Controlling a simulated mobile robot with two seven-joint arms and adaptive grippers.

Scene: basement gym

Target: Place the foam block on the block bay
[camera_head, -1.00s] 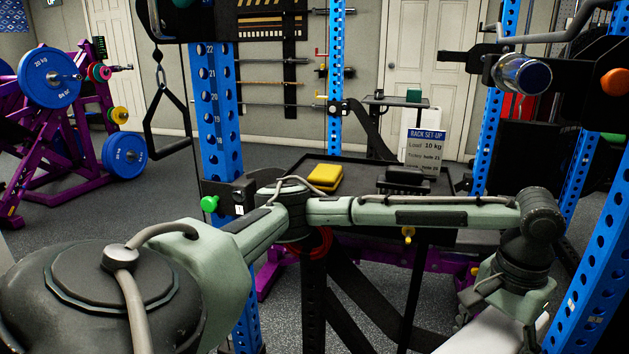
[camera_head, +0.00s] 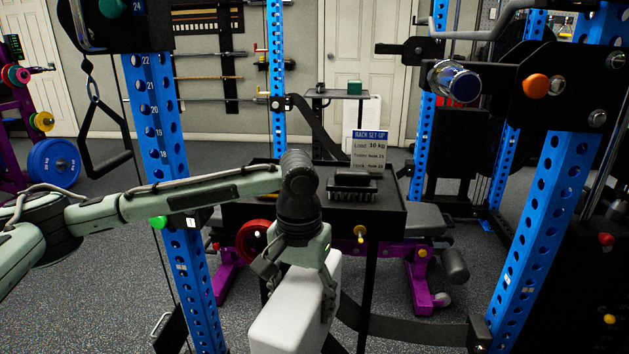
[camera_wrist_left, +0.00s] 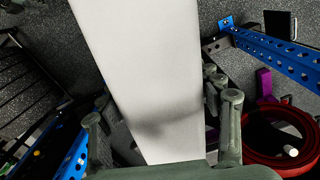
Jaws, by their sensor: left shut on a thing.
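My left gripper (camera_head: 298,282) hangs pointing down in the middle of the head view, shut on a white foam block (camera_head: 286,323). The block's lower end runs toward the bottom of that view. In the left wrist view the block (camera_wrist_left: 140,60) lies between the two fingers of the gripper (camera_wrist_left: 163,118) and fills the middle. The block is held in the air in front of the black tray. I cannot tell which surface is the block bay. My right gripper is not in view.
A black tray (camera_head: 387,221) behind the gripper holds a dark brush-like thing (camera_head: 352,187) and a "RACK SET-UP" sign (camera_head: 368,152). Blue rack posts stand left (camera_head: 165,130) and right (camera_head: 530,215). A purple-framed bench (camera_head: 418,280) and a red ring (camera_head: 253,240) lie beyond.

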